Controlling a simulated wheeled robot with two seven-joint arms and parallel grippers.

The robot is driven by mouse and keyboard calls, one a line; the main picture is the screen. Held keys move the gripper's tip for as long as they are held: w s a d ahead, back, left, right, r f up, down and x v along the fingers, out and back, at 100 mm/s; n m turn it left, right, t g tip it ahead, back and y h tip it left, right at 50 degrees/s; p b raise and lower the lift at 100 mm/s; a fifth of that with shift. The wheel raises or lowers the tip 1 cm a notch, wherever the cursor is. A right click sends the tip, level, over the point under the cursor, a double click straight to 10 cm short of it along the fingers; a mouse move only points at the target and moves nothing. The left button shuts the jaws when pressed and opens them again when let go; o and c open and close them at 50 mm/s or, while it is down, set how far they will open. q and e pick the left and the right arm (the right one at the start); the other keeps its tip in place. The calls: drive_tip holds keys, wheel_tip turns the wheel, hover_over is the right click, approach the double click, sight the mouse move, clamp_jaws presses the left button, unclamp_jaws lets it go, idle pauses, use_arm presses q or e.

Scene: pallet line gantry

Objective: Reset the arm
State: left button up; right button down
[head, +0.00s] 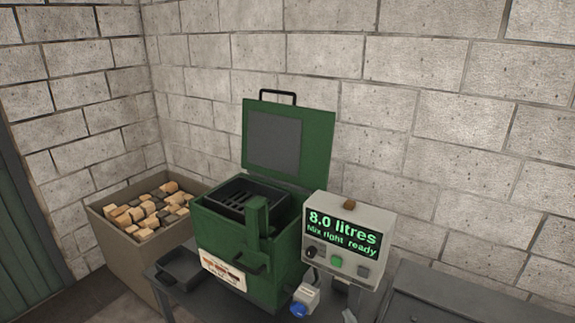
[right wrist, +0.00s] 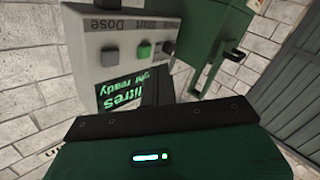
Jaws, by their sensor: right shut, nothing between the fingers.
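My right gripper (right wrist: 157,92) shows in the right wrist view, with its dark green body (right wrist: 160,155) filling the bottom. Its dark fingers are together and hold nothing. They lie across part of the control box (right wrist: 130,22), which appears upside down. I cannot make out this gripper clearly in the head view. In the head view the control box (head: 384,219) is fully open to sight, and its display (head: 342,233) reads "8.0 litres, Mix right ready". My left gripper is in neither view.
A green machine (head: 215,238) with its lid (head: 318,140) raised stands left of the control box. A bin (head: 110,235) of wooden blocks is at the left. A grey cabinet (head: 440,300) is at the right, with block walls behind.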

drive_tip(key=s+d+f+m+g+h, duration=0.1)
drive_tip(key=s+d+m+g+h, duration=0.15)
drive_tip(key=s+g, duration=0.9)
drive_tip(key=s+d+f+m+g+h, duration=0.1)
drive_tip(key=s+d+m+g, duration=0.2)
drive_tip(key=s, duration=1.8)
wheel_tip(320, 180, down, 34)
drive_tip(key=s+b, duration=0.1)
drive_tip(key=b, duration=0.1)
drive_tip(key=s+d+f+g+b, duration=0.2)
drive_tip(key=s+d+f, duration=0.1)
drive_tip(key=s+f, duration=1.5)
wheel_tip(320, 180, down, 2)
drive_tip(key=shift+s+d+f+n, duration=0.15)
drive_tip(key=shift+s+n, duration=0.2)
drive_tip(key=shift+n, duration=0.1)
